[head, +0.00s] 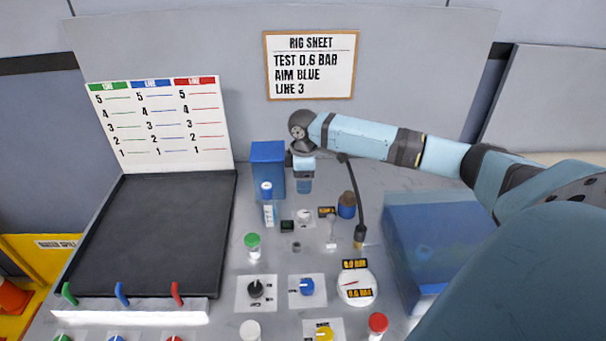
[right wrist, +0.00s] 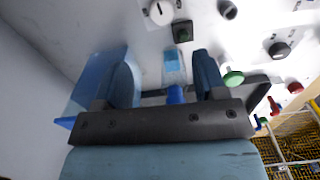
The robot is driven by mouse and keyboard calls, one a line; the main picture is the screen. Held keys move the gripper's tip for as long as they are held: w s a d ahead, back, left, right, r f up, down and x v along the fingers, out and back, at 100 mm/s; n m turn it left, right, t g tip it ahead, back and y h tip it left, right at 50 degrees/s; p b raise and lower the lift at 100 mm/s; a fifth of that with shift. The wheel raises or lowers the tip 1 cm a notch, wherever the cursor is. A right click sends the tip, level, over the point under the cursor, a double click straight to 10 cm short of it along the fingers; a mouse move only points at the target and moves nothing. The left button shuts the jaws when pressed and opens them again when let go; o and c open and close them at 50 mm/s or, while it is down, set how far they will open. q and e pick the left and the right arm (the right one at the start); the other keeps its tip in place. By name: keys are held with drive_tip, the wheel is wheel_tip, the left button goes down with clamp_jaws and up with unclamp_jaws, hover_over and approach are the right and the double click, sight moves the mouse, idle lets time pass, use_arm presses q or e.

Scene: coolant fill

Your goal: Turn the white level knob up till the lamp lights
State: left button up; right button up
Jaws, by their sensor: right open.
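The white level knob (head: 304,215) sits on a pale plate on the grey panel. It also shows at the top of the right wrist view (right wrist: 161,12). Beside it is a small black square with a dark green face (head: 287,226), which seems to be the lamp and looks unlit; the right wrist view shows it too (right wrist: 182,31). My right gripper (head: 304,188) is open, behind and above the knob and not touching it. In the right wrist view its two blue fingers (right wrist: 166,78) are apart with nothing held. My left gripper is not in view.
A brown, blue-based bottle (head: 347,206) and a cable stand right. A clear blue bin (head: 440,245) is farther right.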

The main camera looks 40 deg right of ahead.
sight(303, 213)
wheel_tip(303, 213, down, 14)
drive_tip(key=shift+s+a+r+p, duration=0.15)
drive_tip(key=shift+r+p, duration=0.1)
drive_tip(key=shift+p, duration=0.25)
drive_tip(key=shift+c, duration=0.2)
drive_tip(key=c, duration=0.9)
drive_tip(key=m+p, duration=0.2)
drive_tip(key=p, duration=0.1)
drive_tip(key=shift+r, duration=0.3)
drive_tip(key=shift+f+m+p, duration=0.2)
drive_tip(key=shift+m+p, duration=0.3)
